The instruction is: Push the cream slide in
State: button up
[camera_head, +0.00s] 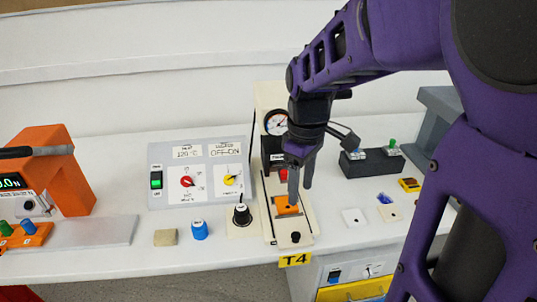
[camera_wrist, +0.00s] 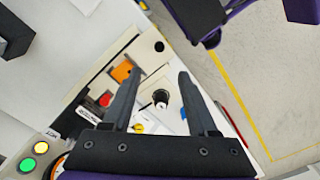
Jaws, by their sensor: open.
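The cream slide (camera_head: 283,228) lies at the foot of a cream upright unit (camera_head: 268,97) in the head view. It carries an orange block (camera_head: 286,208) and has a black knob (camera_head: 295,237) at its front end. In the wrist view the slide (camera_wrist: 146,50), orange block (camera_wrist: 123,70) and black knob (camera_wrist: 159,46) show at upper left, beyond the left finger. My gripper (camera_head: 300,194) is open, pointing down over the slide near the orange block. In the wrist view its fingers (camera_wrist: 160,73) are apart with nothing between the tips. Contact cannot be told.
A red button (camera_head: 283,174) sits behind the orange block. A black rotary knob (camera_head: 242,214) and a blue knob (camera_head: 200,230) stand to the left, before a grey switch panel (camera_head: 200,175). A dark switch box (camera_head: 371,162) is at right. The table edge lies just in front.

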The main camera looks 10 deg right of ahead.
aim_at(296, 235)
notch_tip(296, 235, down, 15)
jog(key=b, duration=0.3)
grip_shut()
dwell(0.3)
dwell(1.1)
